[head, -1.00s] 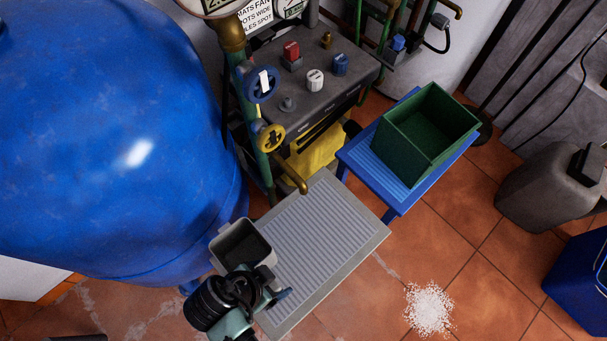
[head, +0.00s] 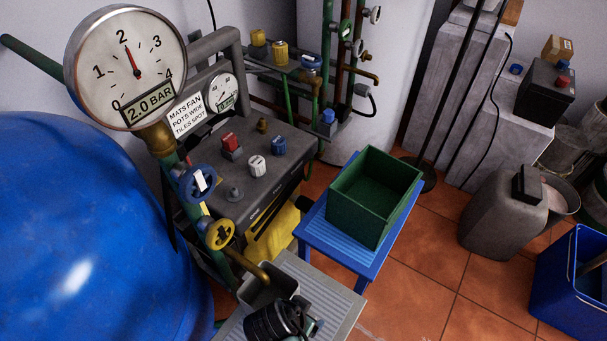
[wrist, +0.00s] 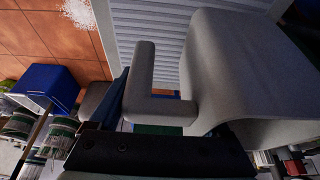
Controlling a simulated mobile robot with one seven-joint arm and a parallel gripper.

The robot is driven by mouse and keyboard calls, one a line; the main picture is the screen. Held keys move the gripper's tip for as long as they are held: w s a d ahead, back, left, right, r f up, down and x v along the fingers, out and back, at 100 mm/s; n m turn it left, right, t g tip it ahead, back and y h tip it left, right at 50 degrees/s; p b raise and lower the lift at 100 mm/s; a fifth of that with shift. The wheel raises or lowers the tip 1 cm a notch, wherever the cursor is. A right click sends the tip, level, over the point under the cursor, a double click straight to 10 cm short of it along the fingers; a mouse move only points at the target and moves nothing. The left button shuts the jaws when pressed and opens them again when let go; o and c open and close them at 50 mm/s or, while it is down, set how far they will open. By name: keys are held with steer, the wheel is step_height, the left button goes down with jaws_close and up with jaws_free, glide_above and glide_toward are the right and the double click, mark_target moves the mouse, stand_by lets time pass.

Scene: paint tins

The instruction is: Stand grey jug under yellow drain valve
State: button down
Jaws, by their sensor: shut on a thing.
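The grey jug (head: 284,284) is at the bottom centre of the head view, over the ribbed grey platform (head: 335,302). The yellow drain valve (head: 219,234) has a yellow handwheel and a brass spout (head: 250,268). The spout's end overlaps the jug's open mouth in the head view. My gripper (head: 298,318) is shut on the jug's handle, at the jug's near side. In the wrist view the jug (wrist: 240,70) and its handle (wrist: 145,80) fill the middle. Whether the jug's base touches the platform is hidden.
A blue handwheel valve (head: 198,182) sits above the yellow one. A big blue tank (head: 80,230) is close on the left. A blue stand (head: 345,250) with a green crate (head: 345,212) is at the right of the platform. A dark grey canister (head: 495,220) stands farther right.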

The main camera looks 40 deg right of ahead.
steer(key=shift+f, duration=0.9)
jaws_free()
steer(key=shift+f, duration=0.1)
steer(key=p+v, duration=0.3)
steer(key=v, duration=0.9)
